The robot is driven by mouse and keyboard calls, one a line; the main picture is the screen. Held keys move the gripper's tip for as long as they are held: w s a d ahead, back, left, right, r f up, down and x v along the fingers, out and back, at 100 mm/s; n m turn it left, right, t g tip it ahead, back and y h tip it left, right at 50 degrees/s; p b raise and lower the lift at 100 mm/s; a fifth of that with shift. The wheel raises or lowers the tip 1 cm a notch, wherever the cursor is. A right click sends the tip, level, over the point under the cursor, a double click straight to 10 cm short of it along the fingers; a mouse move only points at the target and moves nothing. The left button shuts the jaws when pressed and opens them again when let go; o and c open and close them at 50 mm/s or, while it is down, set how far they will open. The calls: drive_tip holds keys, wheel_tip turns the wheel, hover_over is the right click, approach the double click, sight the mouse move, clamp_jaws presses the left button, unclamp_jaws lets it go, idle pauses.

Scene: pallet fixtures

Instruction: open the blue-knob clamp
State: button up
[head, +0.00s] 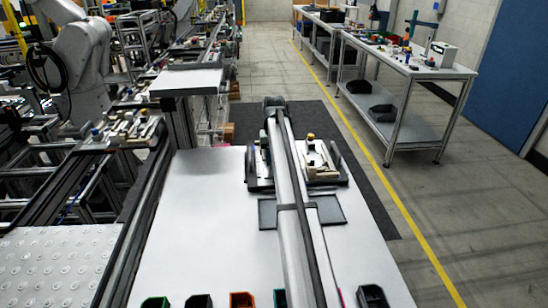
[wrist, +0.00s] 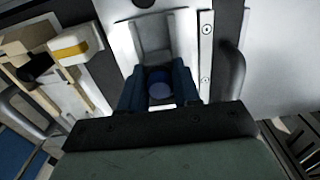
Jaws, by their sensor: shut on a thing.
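The blue knob (wrist: 160,91) of the clamp is in the middle of the wrist view, between the two dark blue fingers of my gripper (wrist: 159,86). The fingers are shut on it from both sides. Behind the knob is a grey-white metal part (wrist: 165,38). Much of the clamp is hidden by the fingers and the dark gripper body, so I cannot tell the clamp's position. In the head view my arm covers part of the fixture plate (head: 332,183), and the grip itself is not clear there.
A yellow-knob clamp (wrist: 76,44) stands left of my gripper; its yellow knob also shows in the head view (head: 311,136). A dark curved handle (wrist: 231,72) is close on the right. Coloured bins (head: 242,299) line the table's near edge. The white table (head: 205,205) is clear at left.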

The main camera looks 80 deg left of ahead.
drive_tip(key=shift+d, duration=1.4)
drive_tip(key=o, duration=0.8)
drive_tip(key=shift+r, duration=0.1)
drive_tip(key=shift+r, duration=3.9)
